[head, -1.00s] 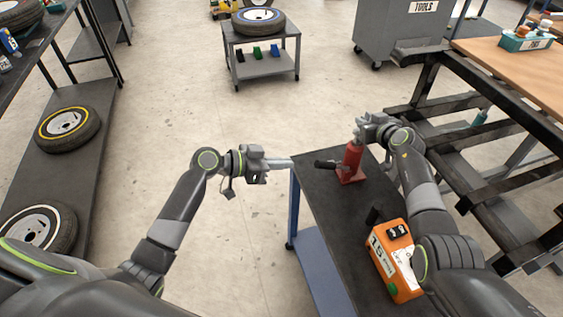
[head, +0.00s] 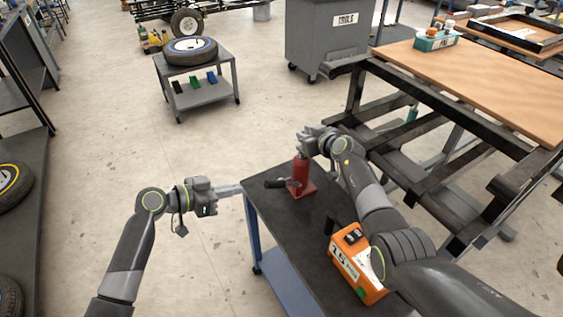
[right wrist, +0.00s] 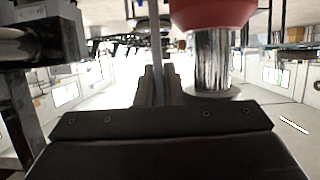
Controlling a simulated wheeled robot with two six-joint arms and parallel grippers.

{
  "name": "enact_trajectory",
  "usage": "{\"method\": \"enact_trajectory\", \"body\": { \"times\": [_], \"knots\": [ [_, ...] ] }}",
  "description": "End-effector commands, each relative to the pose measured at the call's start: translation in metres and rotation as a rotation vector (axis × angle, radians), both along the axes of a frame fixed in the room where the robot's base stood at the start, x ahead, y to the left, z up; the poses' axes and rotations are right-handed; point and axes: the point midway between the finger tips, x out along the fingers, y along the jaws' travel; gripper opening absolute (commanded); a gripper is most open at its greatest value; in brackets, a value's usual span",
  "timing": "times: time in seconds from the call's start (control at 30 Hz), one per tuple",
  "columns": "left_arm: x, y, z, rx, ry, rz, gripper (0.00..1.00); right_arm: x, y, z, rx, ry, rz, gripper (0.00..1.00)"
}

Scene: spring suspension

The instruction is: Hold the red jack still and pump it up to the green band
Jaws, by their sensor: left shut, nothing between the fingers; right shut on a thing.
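The red jack (head: 302,180) stands upright on the dark top of a small cart (head: 291,224), near its far end. A black handle (head: 275,183) sticks out from its left side. My right gripper (head: 303,152) is at the top of the jack and shut on it; the exact grip is unclear. The right wrist view shows the jack's red body (right wrist: 212,12) and bright metal ram (right wrist: 211,62) beside the fingers (right wrist: 158,82). My left gripper (head: 240,188) is shut and empty, pointing right at the cart's left edge, apart from the handle. I see no green band.
An orange box (head: 358,262) sits on the near part of the cart top. A dark frame with a wooden top (head: 470,85) stands close on the right. A grey cart (head: 200,98) with a tyre (head: 188,52) is further back. Open floor lies to the left.

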Motion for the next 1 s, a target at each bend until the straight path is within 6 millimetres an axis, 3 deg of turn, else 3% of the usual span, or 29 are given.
{"method": "enact_trajectory", "body": {
  "times": [0.03, 0.27, 0.3, 0.5, 1.0],
  "knots": [
    [0.0, -0.0001, -0.0007, 0.0, 0.0, 0.0, 0.0, -0.0046, -0.0001, -0.0126, -0.004, 0.024, 0.004, 0.0],
    [0.0, -0.0001, -0.0008, 0.0, 0.0, 0.0, 0.0, -0.0046, -0.0002, -0.0126, -0.004, 0.024, 0.003, 0.0],
    [0.0, -0.0001, -0.0008, 0.0, 0.0, 0.0, 0.0, -0.0046, -0.0003, -0.0126, -0.004, 0.024, 0.003, 0.1],
    [0.0, -0.0001, -0.0008, 0.0, 0.0, 0.0, 0.0, -0.0047, 0.0, -0.0126, -0.005, 0.024, 0.004, 0.33],
    [0.0, 0.0, -0.0004, 0.0, 0.0, 0.0, 0.0, -0.0048, -0.0006, -0.0065, -0.001, 0.013, 0.004, 0.33]
  ]
}}
